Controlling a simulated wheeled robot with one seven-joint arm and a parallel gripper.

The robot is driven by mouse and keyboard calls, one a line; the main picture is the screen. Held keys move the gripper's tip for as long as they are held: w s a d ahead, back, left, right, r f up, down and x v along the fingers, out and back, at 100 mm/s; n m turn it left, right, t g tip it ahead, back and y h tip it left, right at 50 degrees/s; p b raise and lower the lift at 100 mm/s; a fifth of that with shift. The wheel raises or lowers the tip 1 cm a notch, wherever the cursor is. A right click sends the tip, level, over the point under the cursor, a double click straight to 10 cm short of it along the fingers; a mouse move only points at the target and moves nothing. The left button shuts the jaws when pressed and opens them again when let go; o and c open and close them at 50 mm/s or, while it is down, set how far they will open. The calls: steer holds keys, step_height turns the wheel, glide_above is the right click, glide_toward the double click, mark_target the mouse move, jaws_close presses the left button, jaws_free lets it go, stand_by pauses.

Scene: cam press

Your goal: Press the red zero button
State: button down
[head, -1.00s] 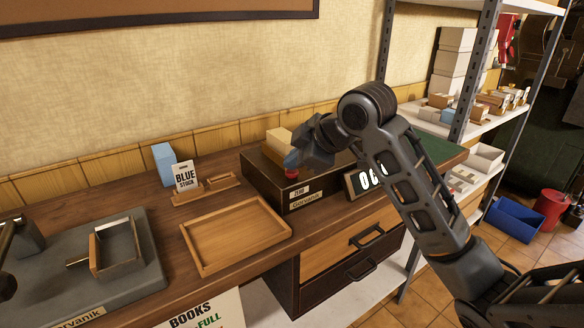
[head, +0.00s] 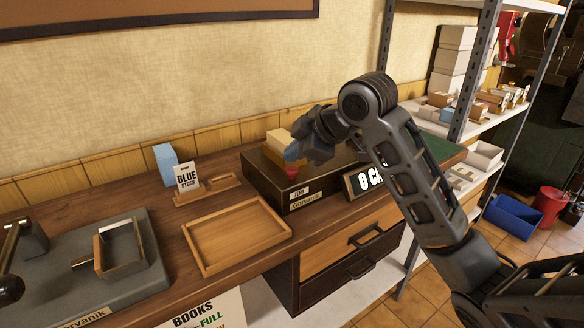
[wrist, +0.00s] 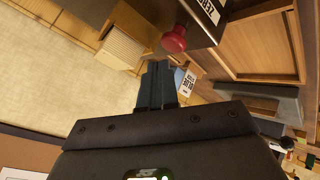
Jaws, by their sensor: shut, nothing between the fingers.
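The red zero button (head: 291,172) sits on the front of the dark scale box (head: 265,178), above a white label (head: 299,193). My gripper (head: 292,153) is shut and empty, its bluish fingertips just above the button. In the wrist view the red button (wrist: 174,40) lies just beyond the tips of my closed fingers (wrist: 158,68), with a small gap in the picture.
A pale block (head: 279,137) stands on the box behind the gripper. An empty wooden tray (head: 236,263) lies to the left, with a "BLUE STOCK" card (head: 187,177) and blue block (head: 165,163) behind it. A grey device (head: 135,283) stands at far left.

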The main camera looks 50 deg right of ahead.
mark_target(295, 171)
steer(key=shift+r+p, duration=1.9)
steer(key=shift+r, duration=0.65)
steer(key=shift+f, duration=0.1)
steer(key=w+a+f+m+t+y, duration=0.1)
steer(key=a+f+m+t, duration=0.1)
steer(key=a, duration=0.5)
steer(key=w+a+f+m+t+y, duration=0.1)
steer(key=a+f+m+t, duration=0.1)
steer(key=a, duration=0.6)
steer(key=s+a+f+m+t+h, duration=0.1)
steer(key=s+a+f+m+t, duration=0.1)
steer(key=s+a+f+m, duration=0.5)
steer(key=s+a+f+h, duration=0.1)
steer(key=s+a+f, duration=0.1)
steer(key=s, duration=0.6)
steer(key=s+a+f+h, duration=0.1)
steer(key=s+a+f, duration=0.1)
steer(key=s, duration=0.6)
steer(key=s+d+r+n, duration=0.1)
steer(key=s, duration=0.6)
steer(key=s+d+r+n+y, duration=0.1)
steer(key=s+d+r, duration=0.1)
steer(key=s, duration=0.6)
steer(key=shift+s+d+n+y, duration=0.2)
steer(key=shift+n+y, duration=0.1)
steer(key=shift+n, duration=0.1)
